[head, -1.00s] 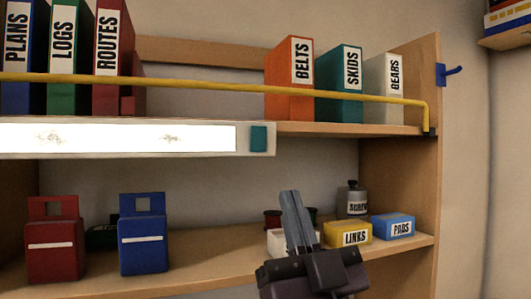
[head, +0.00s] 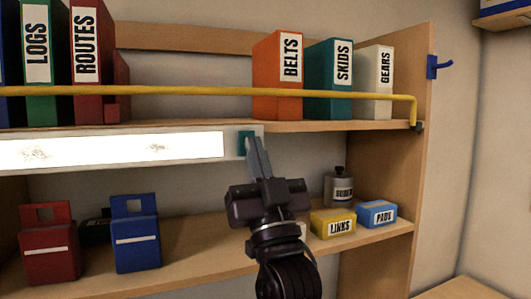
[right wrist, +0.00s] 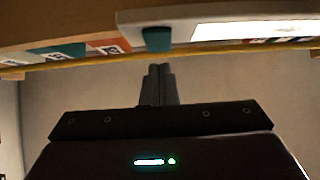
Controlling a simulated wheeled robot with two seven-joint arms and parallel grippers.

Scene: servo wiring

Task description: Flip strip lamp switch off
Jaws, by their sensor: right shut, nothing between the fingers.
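The strip lamp (head: 110,149) is a long white bar under the upper shelf, and its panel glows bright white. Its teal switch (head: 244,145) sits at the lamp's right end. In the right wrist view the switch (right wrist: 157,39) is just beyond the fingertips. My right gripper (head: 256,143) is shut and empty, pointing up at the switch and covering part of it in the head view. In the right wrist view the shut fingers (right wrist: 159,68) appear just below the switch; I cannot tell whether they touch it. My left gripper is not in view.
A yellow rail (head: 200,91) runs along the upper shelf in front of several binders, including BELTS (head: 278,75) and SKIDS (head: 329,78). Below stand red (head: 50,250) and blue (head: 135,240) holders, a LINKS box (head: 333,223) and a PADS box (head: 377,213).

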